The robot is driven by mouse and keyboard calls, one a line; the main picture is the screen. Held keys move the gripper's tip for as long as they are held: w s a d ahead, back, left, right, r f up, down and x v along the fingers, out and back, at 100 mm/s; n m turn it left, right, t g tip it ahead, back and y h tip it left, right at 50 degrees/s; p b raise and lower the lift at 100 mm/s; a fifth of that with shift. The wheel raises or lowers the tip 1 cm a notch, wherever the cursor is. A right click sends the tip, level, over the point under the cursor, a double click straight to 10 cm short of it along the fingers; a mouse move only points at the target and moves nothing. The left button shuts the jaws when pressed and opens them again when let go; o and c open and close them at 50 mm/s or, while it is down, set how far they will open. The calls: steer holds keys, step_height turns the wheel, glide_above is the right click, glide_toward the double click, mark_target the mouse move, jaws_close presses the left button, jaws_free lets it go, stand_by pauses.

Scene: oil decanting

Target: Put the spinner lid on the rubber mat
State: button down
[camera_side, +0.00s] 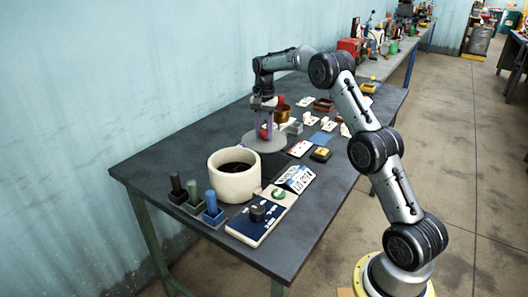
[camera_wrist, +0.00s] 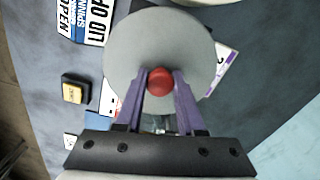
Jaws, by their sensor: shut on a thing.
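The spinner lid (camera_side: 262,145) is a flat grey disc with a red knob, behind and right of the white round pot in the side view. My gripper (camera_side: 265,126) has purple fingers shut on the knob. In the wrist view the lid (camera_wrist: 158,40) spreads beyond my gripper (camera_wrist: 160,84), with the red knob between the fingertips. The lid looks level; I cannot tell whether it touches the table or hangs just above. A dark patch (camera_side: 271,167) lies beside and under the lid's near edge; whether it is the rubber mat or shadow is unclear.
The white pot (camera_side: 226,182) stands open with dark contents. Coloured posts (camera_side: 194,194) and a blue board with a knob (camera_side: 258,222) are at the near end. Printed cards (camera_side: 295,179), a yellow-black block (camera_side: 321,154) and a blue square (camera_side: 321,138) lie right of the lid.

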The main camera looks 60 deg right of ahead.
steer(key=shift+f, duration=3.75)
steer(key=shift+f, duration=0.15)
steer(key=c, duration=0.5)
jaws_free()
